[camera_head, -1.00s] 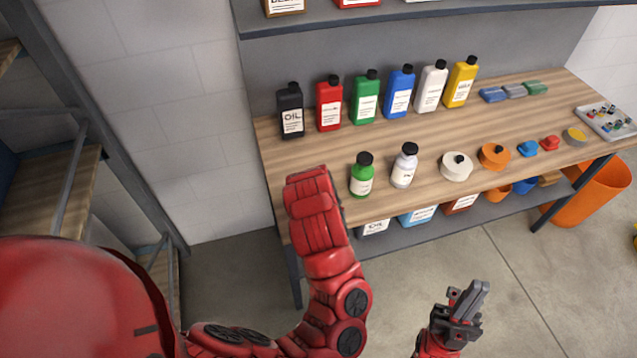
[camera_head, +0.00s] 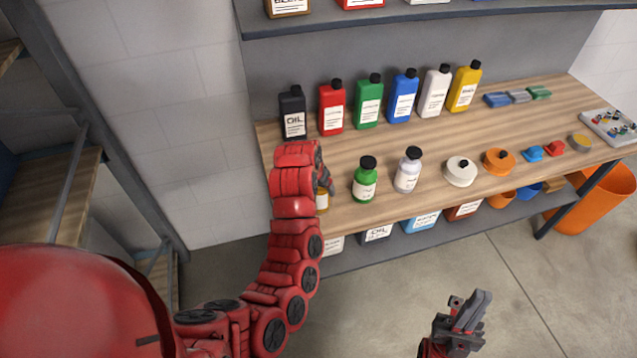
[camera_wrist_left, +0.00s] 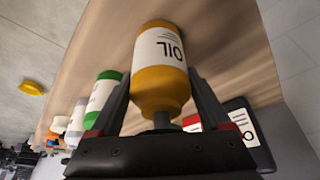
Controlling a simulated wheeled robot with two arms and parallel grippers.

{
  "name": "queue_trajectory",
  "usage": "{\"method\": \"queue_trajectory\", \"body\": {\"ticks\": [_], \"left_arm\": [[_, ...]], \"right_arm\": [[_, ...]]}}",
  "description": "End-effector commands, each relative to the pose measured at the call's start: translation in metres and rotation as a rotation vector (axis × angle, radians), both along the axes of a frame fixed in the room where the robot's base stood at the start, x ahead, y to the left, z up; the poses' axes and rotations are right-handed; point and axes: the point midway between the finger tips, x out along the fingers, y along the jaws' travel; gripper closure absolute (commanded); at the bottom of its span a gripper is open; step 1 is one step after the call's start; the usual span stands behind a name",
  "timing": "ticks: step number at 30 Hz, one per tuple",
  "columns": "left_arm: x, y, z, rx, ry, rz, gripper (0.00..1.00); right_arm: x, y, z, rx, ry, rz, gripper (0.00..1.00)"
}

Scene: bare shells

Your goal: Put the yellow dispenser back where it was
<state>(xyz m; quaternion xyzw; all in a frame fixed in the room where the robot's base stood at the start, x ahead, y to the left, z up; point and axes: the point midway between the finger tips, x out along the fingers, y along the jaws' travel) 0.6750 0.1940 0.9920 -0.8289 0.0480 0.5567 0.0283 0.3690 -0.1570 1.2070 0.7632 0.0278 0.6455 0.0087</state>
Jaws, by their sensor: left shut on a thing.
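The yellow dispenser (camera_wrist_left: 160,78) is an amber-yellow bottle with a white OIL label. In the left wrist view it sits between the two fingers of my left gripper (camera_wrist_left: 165,95), which is shut on it. In the head view only a small part of the dispenser (camera_head: 322,201) shows, behind my left gripper (camera_head: 325,180) at the workbench's front left. I cannot tell whether its base touches the wood. My right gripper (camera_head: 468,310) is low in front of the bench, away from the bottles; its finger gap is unclear.
On the wooden bench (camera_head: 330,160), a green bottle (camera_head: 365,182) and white bottle (camera_head: 408,172) stand right of my left gripper. A black oil bottle (camera_head: 293,115) and several coloured bottles stand behind. Round containers (camera_head: 461,172) are further right. A shelf (camera_head: 400,18) hangs above.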

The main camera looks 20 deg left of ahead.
Motion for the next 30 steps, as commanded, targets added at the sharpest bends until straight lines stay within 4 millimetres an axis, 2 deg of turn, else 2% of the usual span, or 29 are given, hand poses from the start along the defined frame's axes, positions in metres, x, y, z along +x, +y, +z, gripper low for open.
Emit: {"method": "queue_trajectory", "body": {"ticks": [9,10,13,22,24,29,30], "left_arm": [[0.001,0.0,-0.003,0.002,-0.005,0.0,1.0],[0.001,0.0,-0.003,0.002,-0.005,0.0,0.18],[0.001,0.0,-0.002,0.002,-0.004,0.0,0.0],[0.001,0.0,0.003,0.001,-0.004,0.001,0.0],[-0.001,0.0,0.004,0.003,-0.004,0.0,0.0],[-0.008,0.001,0.024,0.004,-0.011,0.001,0.0],[-0.012,0.002,0.041,0.001,-0.009,0.001,0.0]], "right_arm": [[0.0,0.0,-0.004,0.0,0.001,0.0,1.0],[0.0,0.0,-0.004,0.0,0.001,0.0,1.0],[0.0,0.0,-0.003,0.0,0.001,0.0,1.0],[0.0,0.0,0.002,0.0,0.0,0.0,1.0],[0.0,0.0,-0.005,0.0,0.001,0.0,1.0],[0.0,0.0,-0.016,0.0,0.001,0.0,1.0],[0.0,0.0,-0.004,0.0,0.001,0.0,1.0]]}}
